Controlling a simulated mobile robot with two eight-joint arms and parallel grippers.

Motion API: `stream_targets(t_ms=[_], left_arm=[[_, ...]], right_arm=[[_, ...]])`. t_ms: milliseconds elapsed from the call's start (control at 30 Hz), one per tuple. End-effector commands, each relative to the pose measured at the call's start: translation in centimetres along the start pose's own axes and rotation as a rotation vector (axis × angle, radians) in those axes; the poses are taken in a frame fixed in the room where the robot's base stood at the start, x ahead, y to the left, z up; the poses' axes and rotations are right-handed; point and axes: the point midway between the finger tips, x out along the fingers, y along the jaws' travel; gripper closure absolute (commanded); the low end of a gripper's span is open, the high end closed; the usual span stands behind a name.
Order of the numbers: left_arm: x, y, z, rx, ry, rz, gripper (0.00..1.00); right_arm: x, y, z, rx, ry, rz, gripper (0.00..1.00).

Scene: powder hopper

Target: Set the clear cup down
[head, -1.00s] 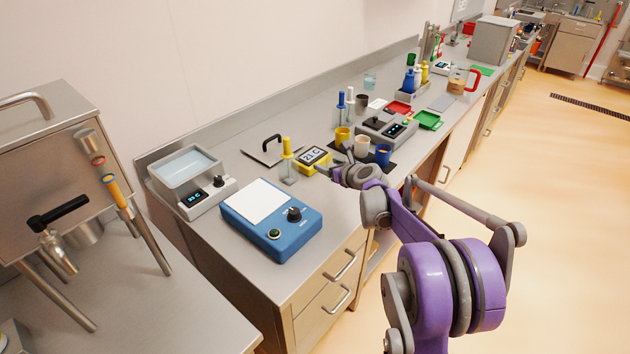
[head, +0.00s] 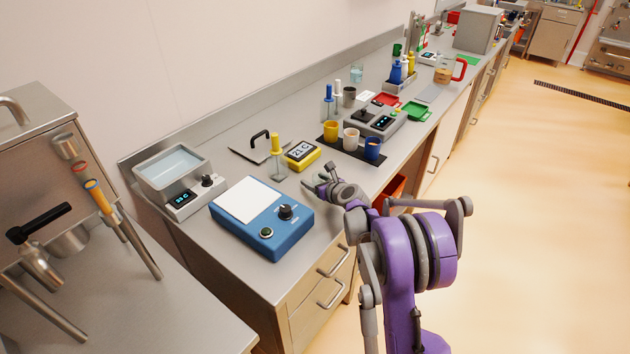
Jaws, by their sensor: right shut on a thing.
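My right gripper (head: 320,180) is over the front part of the steel bench (head: 292,192), between the blue box device and the dark mat. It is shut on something. The clear cup barely shows at its fingers, and I cannot make out its outline or whether it touches the bench. A separate clear vessel (head: 356,73) stands far back by the wall. My left gripper is not in view.
The blue device (head: 262,218) is left of the gripper. The yellow timer (head: 302,154) and yellow-topped clear bottle (head: 277,168) are behind it. Yellow (head: 331,131), white (head: 351,138) and blue (head: 373,148) cups stand on the dark mat. Bare bench surrounds the gripper.

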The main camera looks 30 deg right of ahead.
Motion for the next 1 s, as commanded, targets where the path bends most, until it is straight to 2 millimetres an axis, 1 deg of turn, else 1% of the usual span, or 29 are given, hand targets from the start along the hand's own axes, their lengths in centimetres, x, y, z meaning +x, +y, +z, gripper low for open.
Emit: stream_targets(t_ms=[167, 300, 333, 400, 500, 767, 867, 967, 1000], left_arm=[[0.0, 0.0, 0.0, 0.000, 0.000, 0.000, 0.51], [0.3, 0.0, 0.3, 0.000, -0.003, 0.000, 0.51], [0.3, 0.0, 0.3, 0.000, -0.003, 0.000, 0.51], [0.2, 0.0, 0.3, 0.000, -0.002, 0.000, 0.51], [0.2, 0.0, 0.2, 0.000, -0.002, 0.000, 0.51], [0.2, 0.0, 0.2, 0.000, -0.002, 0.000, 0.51], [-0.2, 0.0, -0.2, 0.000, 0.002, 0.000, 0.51], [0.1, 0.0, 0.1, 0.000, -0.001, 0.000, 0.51], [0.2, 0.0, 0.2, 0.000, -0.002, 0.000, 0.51]], right_arm=[[0.0, 0.0, 0.1, 0.000, 0.000, 0.000, 0.92], [0.1, 0.0, -0.4, 0.000, 0.001, 0.000, 0.92], [0.1, 0.0, -0.4, 0.000, 0.001, 0.000, 0.30], [0.1, 0.0, -0.3, 0.000, 0.000, 0.000, 0.17], [0.1, 0.0, -0.2, 0.000, 0.000, 0.000, 0.01], [0.1, 0.0, -0.2, 0.000, 0.000, 0.000, 0.01], [-0.1, 0.0, 0.4, 0.000, -0.001, 0.000, 0.01], [-1.4, -0.1, 0.1, 0.001, 0.001, -0.002, 0.01], [-2.1, -0.1, 0.0, 0.001, 0.001, -0.002, 0.01]])
